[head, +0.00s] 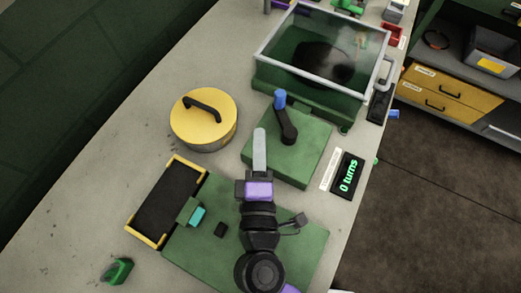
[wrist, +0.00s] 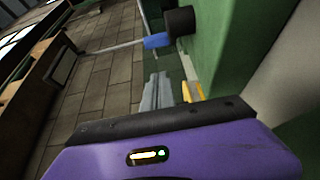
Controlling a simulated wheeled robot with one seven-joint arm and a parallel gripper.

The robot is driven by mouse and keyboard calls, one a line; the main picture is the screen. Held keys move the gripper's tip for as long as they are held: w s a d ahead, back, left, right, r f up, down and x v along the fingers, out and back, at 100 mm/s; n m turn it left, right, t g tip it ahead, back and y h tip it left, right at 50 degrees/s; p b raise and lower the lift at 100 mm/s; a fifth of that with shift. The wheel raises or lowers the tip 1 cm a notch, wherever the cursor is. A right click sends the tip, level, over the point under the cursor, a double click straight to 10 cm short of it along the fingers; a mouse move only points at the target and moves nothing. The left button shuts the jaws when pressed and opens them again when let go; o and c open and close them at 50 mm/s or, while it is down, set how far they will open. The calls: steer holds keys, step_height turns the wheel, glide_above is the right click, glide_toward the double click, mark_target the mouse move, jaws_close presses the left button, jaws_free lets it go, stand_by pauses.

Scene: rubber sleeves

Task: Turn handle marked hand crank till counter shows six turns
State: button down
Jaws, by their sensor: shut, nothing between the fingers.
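The crank, a black arm (head: 288,125) with an upright blue knob (head: 280,99), stands on a green block (head: 305,150). The knob is at the far end of the crank arm, toward the glass-lidded box. The counter (head: 348,174) beside the block reads "0 turns". A white label strip (head: 330,169) lies by it, its text too small to read. My gripper (head: 260,135) is shut and empty, its fingers over the block's near-left side, short of the knob and apart from it. In the wrist view the grey fingers (wrist: 157,92) show nothing between them.
A green box with a clear lid (head: 315,50) stands behind the crank. A yellow round lid with a black handle (head: 203,118) is to the left. A black tray with yellow edges (head: 168,205) is at the near left. Another blue knob (head: 393,114) sticks out at the table's right edge.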

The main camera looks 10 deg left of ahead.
mark_target(285, 117)
steer(key=w, duration=0.2)
steer(key=w+p, duration=0.1)
steer(key=w+d, duration=0.1)
steer(key=w, duration=0.1)
steer(key=shift+w+r+p, duration=0.1)
steer(key=shift+w+p, duration=0.2)
steer(key=shift+p, duration=0.05)
steer(key=shift+w+d, duration=0.5)
steer(key=shift+w, duration=0.15)
steer(key=shift+a, duration=0.1)
steer(key=shift+w, duration=0.1)
